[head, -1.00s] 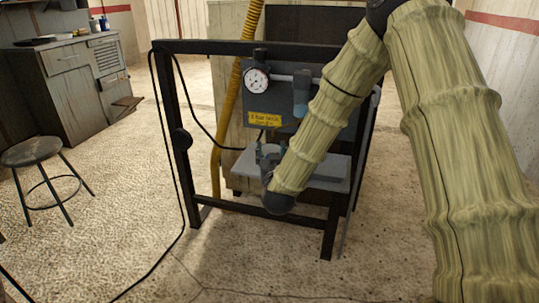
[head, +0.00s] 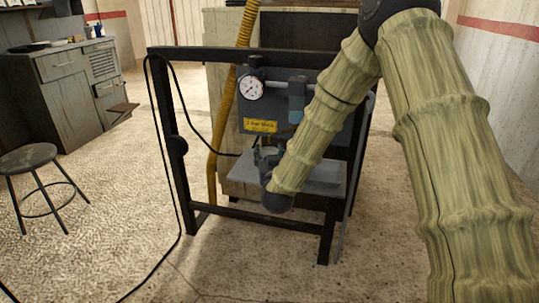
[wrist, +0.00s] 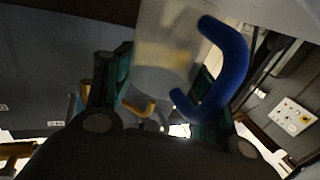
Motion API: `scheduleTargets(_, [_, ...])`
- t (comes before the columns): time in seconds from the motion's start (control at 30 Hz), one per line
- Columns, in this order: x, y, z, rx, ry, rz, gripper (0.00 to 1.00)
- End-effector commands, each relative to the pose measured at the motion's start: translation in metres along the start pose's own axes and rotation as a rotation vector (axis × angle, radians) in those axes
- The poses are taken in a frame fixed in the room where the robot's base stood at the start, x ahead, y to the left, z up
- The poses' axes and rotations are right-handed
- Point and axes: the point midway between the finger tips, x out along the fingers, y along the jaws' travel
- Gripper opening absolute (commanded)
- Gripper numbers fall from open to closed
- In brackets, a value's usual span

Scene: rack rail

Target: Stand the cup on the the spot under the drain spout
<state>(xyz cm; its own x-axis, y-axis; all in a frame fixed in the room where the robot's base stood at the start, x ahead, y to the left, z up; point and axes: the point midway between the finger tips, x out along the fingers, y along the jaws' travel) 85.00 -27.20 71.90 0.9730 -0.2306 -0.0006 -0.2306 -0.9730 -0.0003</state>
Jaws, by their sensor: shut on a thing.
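A translucent pale cup (wrist: 160,60) with a blue handle (wrist: 235,75) is between the fingers of my gripper (wrist: 160,90) in the wrist view. The gripper is shut on it. In the head view my gripper (head: 268,163) is over the left part of a grey shelf (head: 322,180) inside a black frame; the cup is mostly hidden there. A blue-grey downward piece (head: 297,97), perhaps the drain spout, is on the grey panel above and right of the gripper. The spot under it is hidden by my arm. I cannot tell whether the cup touches the shelf.
The black frame (head: 160,100) has a left post, a top bar and a low front bar around the shelf. A dial gauge (head: 250,87) and yellow label (head: 261,126) are on the panel. A black cable and yellow hose hang at left. A stool (head: 28,157) stands further left.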

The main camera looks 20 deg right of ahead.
Motion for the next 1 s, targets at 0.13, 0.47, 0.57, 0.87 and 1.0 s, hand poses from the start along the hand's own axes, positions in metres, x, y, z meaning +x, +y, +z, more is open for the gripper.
scheduleTargets(0.13, [0.0, 0.0, 0.002, 0.0, 0.0, 0.0, 0.31])
scheduleTargets(0.47, [0.0, 0.0, 0.007, -0.001, 0.0, 0.0, 0.31])
scheduleTargets(0.57, [0.0, 0.0, 0.008, -0.001, 0.0, 0.0, 0.31])
scheduleTargets(0.87, [0.0, 0.0, 0.011, 0.0, 0.0, 0.0, 0.68])
scheduleTargets(1.0, [0.0, 0.0, 0.011, 0.0, 0.0, 0.0, 0.81])
